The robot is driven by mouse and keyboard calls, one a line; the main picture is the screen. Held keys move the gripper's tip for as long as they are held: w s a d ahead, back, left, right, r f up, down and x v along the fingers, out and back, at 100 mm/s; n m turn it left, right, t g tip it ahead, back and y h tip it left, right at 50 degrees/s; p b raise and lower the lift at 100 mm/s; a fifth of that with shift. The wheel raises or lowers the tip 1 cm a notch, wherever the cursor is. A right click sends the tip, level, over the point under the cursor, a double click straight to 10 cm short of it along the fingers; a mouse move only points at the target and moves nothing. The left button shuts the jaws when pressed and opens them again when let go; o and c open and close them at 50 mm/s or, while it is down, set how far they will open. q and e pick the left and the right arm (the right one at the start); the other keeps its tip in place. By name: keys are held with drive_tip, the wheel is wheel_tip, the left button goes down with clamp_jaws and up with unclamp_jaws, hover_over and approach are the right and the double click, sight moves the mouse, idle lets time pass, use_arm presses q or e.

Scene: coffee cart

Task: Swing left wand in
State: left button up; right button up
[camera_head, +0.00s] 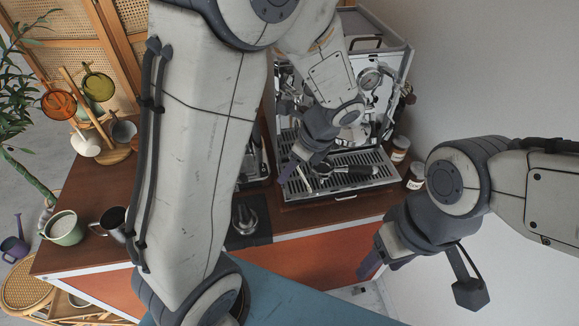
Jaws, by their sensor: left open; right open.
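The espresso machine (398,60) stands at the back of the cart, with a slatted drip tray (372,184) at its front. My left gripper (302,180) is over the left part of that tray, pointing down, and is open. It covers the machine's left front, so I cannot clearly make out the left wand or tell whether the gripper touches it. A portafilter with a black handle (352,170) lies at the tray, just right of my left gripper. My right gripper (380,268) is open and empty, in front of the cart at the right, apart from the machine.
Two small jars (399,150) stand right of the tray. A metal tamper (243,220) sits on a dark mat. A mug rack (92,115), a green cup (64,228) and a steel pitcher (112,221) are at left. My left arm blocks the middle.

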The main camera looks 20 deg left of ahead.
use_arm(q)
clamp_jaws()
idle(1.4)
